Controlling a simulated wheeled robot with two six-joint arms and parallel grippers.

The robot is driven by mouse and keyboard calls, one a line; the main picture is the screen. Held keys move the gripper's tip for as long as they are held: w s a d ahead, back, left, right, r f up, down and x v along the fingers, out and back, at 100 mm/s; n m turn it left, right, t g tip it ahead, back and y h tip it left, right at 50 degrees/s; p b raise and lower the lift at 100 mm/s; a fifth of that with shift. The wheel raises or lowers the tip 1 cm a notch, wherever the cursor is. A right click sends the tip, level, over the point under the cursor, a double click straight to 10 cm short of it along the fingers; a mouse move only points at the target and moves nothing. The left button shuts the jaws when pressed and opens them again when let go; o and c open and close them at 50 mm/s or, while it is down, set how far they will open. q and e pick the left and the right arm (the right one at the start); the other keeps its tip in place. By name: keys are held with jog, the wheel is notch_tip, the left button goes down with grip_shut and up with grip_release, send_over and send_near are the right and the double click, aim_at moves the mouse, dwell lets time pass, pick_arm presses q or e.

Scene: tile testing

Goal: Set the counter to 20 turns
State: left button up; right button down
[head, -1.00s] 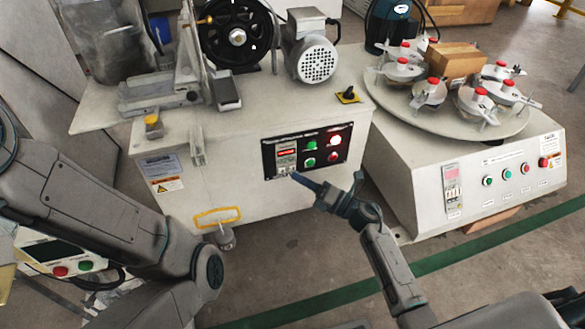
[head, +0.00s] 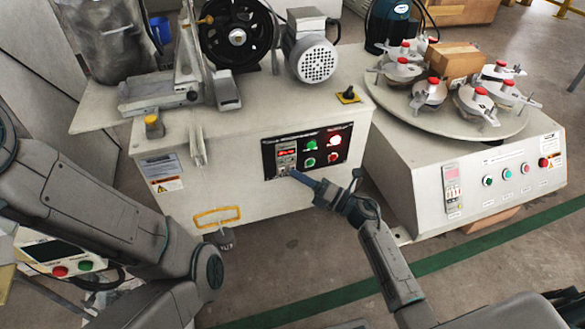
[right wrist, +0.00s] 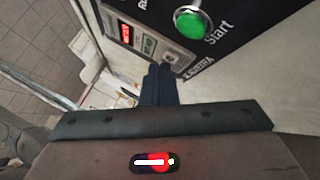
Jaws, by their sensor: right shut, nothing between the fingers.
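The counter (head: 286,160) is a small grey unit with a red lit display, at the left of the black control panel (head: 325,145) on the white machine. It also shows in the right wrist view (right wrist: 146,44), tilted; its digits are too small to read. My right gripper (head: 296,175) is shut and empty, its fingertips at the counter's lower edge. In the right wrist view the shut fingers (right wrist: 159,72) point at the counter's lower part; whether they touch it I cannot tell. My left arm comes in from the left, but its gripper is out of view.
The green Start button (right wrist: 190,23) is close to my right fingers. A second machine with a round table (head: 450,117) stands to the right.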

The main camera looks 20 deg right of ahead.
jog(key=shift+w, duration=0.3)
jog(key=shift+s, duration=0.15)
dwell(0.4)
jog(key=shift+s+p, duration=0.3)
jog(key=shift+s, duration=0.35)
jog(key=s+p, duration=0.1)
jog(key=s, duration=0.4)
jog(key=shift+d, duration=0.1)
jog(key=shift+p, duration=0.3)
dwell(2.2)
